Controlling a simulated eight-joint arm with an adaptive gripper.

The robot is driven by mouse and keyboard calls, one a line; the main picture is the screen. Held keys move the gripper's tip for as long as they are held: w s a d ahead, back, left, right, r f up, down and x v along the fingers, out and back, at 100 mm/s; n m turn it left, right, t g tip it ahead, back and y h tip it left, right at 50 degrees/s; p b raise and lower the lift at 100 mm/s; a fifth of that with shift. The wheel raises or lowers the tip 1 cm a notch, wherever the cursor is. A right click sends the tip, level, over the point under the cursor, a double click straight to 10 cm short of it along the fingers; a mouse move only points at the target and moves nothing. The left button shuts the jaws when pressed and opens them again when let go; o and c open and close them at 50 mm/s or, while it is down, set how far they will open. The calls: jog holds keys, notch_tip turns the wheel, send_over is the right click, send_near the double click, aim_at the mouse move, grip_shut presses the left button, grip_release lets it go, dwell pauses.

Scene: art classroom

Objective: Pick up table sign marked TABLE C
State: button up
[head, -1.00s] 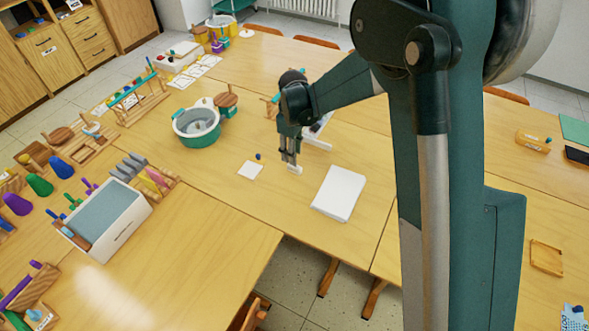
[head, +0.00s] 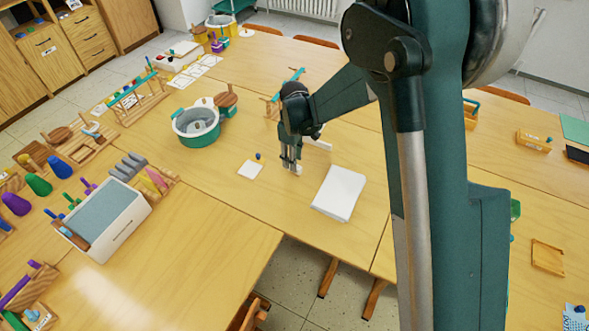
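My gripper (head: 291,168) points down low over the middle table, its fingers close together in the head view. Whether they are open or shut I cannot tell. A small white piece (head: 299,170) shows right at the fingertips; whether it is held or touched is unclear. A white item (head: 319,145) lies just behind and right of the gripper, partly hidden by it. No lettering such as TABLE C is readable, so I cannot tell which white thing is the sign.
A white paper stack (head: 339,193) lies right of the gripper. A small white sheet (head: 250,169) and a blue bead (head: 258,156) lie to its left. A teal-and-white tub (head: 197,126) stands further left. A white box (head: 107,222) is at front left. The table's front centre is clear.

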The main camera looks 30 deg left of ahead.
jog(key=shift+d+f+b, duration=0.15)
jog(key=shift+f+b, duration=0.2)
jog(key=shift+f, duration=1.65)
jog(key=c, duration=0.8)
